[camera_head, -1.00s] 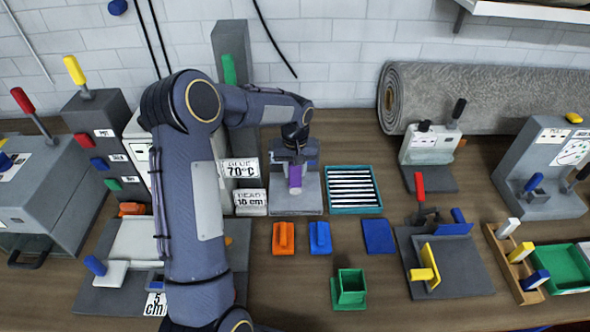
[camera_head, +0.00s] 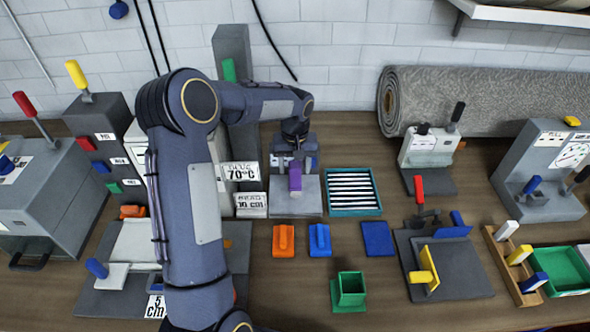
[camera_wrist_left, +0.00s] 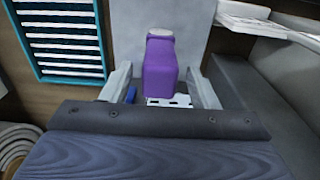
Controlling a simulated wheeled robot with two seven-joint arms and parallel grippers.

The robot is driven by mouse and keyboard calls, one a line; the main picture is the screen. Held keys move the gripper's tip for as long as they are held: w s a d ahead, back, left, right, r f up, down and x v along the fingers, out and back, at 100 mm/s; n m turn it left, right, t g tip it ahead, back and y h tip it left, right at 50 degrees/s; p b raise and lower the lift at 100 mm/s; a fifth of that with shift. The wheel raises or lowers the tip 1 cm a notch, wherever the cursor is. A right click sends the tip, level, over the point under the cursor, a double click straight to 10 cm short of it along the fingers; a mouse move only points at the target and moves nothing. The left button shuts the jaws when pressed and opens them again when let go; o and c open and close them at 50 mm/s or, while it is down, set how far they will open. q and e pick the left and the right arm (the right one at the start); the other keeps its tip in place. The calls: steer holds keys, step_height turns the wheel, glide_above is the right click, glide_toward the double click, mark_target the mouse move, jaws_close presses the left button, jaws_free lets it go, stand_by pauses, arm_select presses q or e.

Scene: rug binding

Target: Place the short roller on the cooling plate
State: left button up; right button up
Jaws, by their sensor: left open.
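A purple block with a pale end (camera_head: 295,180) sits over the grey base plate (camera_head: 310,204) below the grey column; it may be the short roller, though its roller part does not show. It also appears in the left wrist view (camera_wrist_left: 160,66). My left gripper (camera_head: 294,162) is open, its fingers (camera_wrist_left: 161,88) standing apart on either side of the purple block, with gaps visible. A teal-framed plate with white slats (camera_head: 353,211), probably the cooling plate, lies just right of the grey base and holds nothing. My right gripper is out of view.
Orange (camera_head: 283,240) and blue (camera_head: 320,239) handled blocks, a flat blue plate (camera_head: 377,238) and a green box (camera_head: 348,291) lie in front. Signs (camera_head: 240,171) stand left of the base. A rolled rug (camera_head: 480,98) lies behind. Wood between the front pieces is bare.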

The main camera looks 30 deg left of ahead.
arm_select(q)
step_height(320, 180, up, 9)
steer(key=shift+s+d, duration=0.1)
steer(key=shift+s, duration=0.05)
steer(key=s+d+r+m+t+h, duration=0.1)
steer(key=s+d+r, duration=0.1)
steer(key=s+r, duration=0.35)
steer(key=s+d+r+m+t+h, duration=0.1)
steer(key=s+d+r+m, duration=0.15)
steer(key=s, duration=0.65)
steer(key=s+d+f+t+h, duration=0.1)
steer(key=s+d+f, duration=0.1)
steer(key=s, duration=0.5)
steer(key=s+d+f+m+t+h, duration=0.1)
steer(key=s+d+f+t, duration=0.1)
steer(key=s+d, duration=0.3)
steer(key=s+f, duration=0.1)
steer(key=s, duration=0.1)
steer(key=shift+s+d, duration=0.15)
steer(key=shift+s, duration=0.2)
